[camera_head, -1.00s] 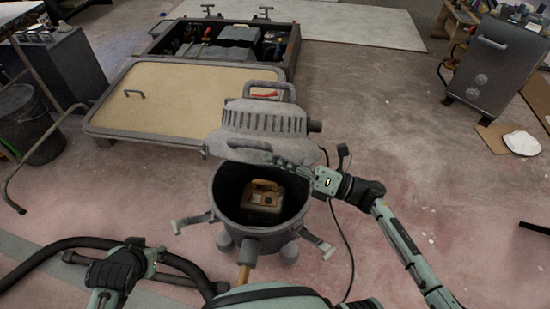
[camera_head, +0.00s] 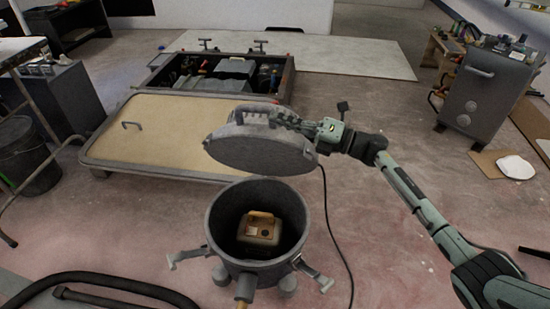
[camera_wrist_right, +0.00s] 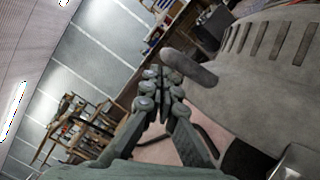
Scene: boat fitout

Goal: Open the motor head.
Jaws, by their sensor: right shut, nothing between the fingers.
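The motor head (camera_head: 255,155) is a grey round lid with a handle on top. It stands tilted up, clear of the front rim of the grey drum (camera_head: 214,235), with its underside facing me. I cannot tell whether its rear edge touches the drum. The drum is open. My right gripper (camera_head: 280,119) is shut and empty at the upper right of the motor head; I cannot tell whether it touches. The right wrist view shows its closed fingers (camera_wrist_right: 160,85) beside the motor head's vented side (camera_wrist_right: 265,65) and a dark stub. My left gripper is out of view.
A box with a yellow handle (camera_head: 261,229) sits inside the drum. A black hose (camera_head: 95,280) lies at the lower left. A low tan-topped hatch (camera_head: 180,130) stands behind, and a grey cabinet (camera_head: 488,95) at the right.

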